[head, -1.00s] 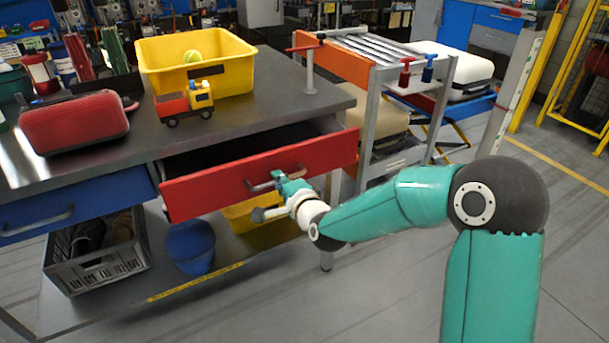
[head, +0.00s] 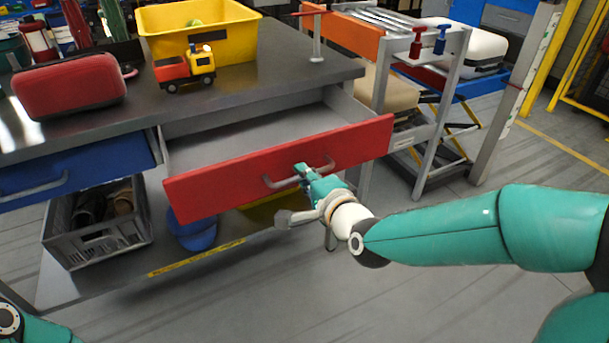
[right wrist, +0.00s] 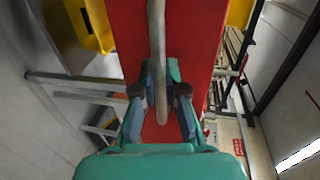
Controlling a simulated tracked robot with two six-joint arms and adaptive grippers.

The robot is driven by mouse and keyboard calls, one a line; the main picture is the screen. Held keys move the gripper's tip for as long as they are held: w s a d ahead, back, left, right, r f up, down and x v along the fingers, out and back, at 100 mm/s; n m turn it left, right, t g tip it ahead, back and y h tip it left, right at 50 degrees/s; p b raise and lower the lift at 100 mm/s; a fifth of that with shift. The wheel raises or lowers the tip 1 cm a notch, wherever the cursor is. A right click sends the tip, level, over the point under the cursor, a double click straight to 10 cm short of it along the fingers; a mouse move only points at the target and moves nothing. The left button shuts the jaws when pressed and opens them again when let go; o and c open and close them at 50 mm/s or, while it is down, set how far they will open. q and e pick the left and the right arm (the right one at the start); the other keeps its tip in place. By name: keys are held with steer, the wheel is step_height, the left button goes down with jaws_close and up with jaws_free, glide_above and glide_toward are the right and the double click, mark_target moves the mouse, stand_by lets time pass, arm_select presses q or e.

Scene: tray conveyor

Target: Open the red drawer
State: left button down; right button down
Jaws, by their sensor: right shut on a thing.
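The red drawer (head: 225,188) stands well out from under the grey workbench, and its empty-looking grey inside shows in the head view. Its bar handle (head: 275,183) is on the red front. My right gripper (head: 306,173) is shut on this handle, toward its right part. In the right wrist view the handle (right wrist: 156,45) runs down between the two fingers of my right gripper (right wrist: 160,93), against the red drawer front (right wrist: 198,35). My left gripper is out of view; only a bit of my left arm shows at the bottom left.
On the workbench (head: 110,117) are a yellow bin (head: 232,50), a toy truck (head: 184,70) and a red case (head: 68,86). A blue drawer (head: 100,165) sits left. A grey crate (head: 98,235) lies below. A rack (head: 455,95) stands right. Floor in front is clear.

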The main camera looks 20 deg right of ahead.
steer(key=c, duration=1.2)
jaws_free()
steer(key=shift+s+a+f, duration=0.1)
steer(key=shift+a+f, duration=0.15)
steer(key=shift+a, duration=0.15)
steer(key=shift+d+r, duration=0.1)
steer(key=shift+d, duration=0.05)
steer(key=v, duration=0.7)
steer(key=shift+s, duration=0.15)
steer(key=shift+d, duration=0.1)
